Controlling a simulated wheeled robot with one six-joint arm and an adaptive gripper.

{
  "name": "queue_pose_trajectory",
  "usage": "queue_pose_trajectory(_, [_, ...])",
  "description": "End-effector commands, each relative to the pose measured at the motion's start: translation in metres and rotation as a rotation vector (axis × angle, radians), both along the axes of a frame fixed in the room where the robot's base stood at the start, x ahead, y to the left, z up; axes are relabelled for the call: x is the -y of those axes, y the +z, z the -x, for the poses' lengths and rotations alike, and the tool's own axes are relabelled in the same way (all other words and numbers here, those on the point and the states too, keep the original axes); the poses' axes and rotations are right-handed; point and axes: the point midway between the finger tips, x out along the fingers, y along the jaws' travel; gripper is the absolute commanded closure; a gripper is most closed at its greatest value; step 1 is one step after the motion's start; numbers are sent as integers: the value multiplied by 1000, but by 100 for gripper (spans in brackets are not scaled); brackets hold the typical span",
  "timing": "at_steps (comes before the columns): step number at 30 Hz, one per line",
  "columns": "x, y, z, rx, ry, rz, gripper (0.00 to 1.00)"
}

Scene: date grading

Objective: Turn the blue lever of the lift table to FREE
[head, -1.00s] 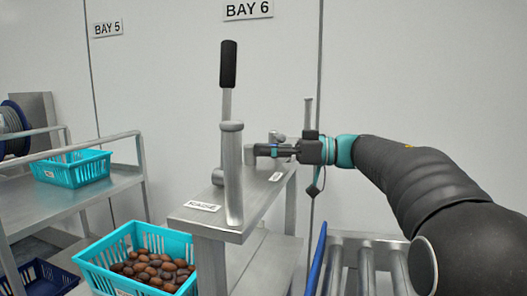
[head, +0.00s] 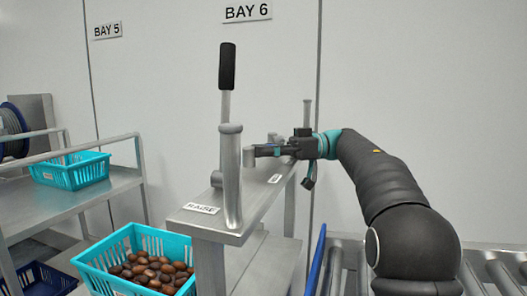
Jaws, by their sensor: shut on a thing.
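The lift table (head: 215,226) stands in the middle of the head view with a grey steel top. A black-handled upright lever (head: 227,70) rises at its near end, by a label reading RAISE (head: 201,208). My gripper (head: 266,151) reaches in from the right over the far part of the top, beside a short grey post (head: 249,158). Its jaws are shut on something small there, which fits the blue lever. My fingers hide most of it, so its angle cannot be read. A second label (head: 275,178) lies below, too small to read.
A turquoise crate of dates (head: 95,270) stands at the table's near left. A cart (head: 105,190) with another turquoise crate (head: 62,179) is at the left. A roller conveyor (head: 497,275) with a blue side rail (head: 317,262) runs at the lower right, below my arm.

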Motion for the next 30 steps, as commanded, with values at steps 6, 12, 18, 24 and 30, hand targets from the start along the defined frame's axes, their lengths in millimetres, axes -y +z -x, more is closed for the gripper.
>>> queue_pose_trajectory(6, [0, 0, -1, 0, -3, -2, 72])
queue_pose_trajectory(12, [0, 0, 0, 1, -2, -1, 57])
queue_pose_trajectory(18, [0, 0, 0, 1, -2, -1, 57])
queue_pose_trajectory(24, [0, 1, 1, 0, -29, -1, 57])
queue_pose_trajectory(30, [2, 2, 6, 1, -128, -1, 57])
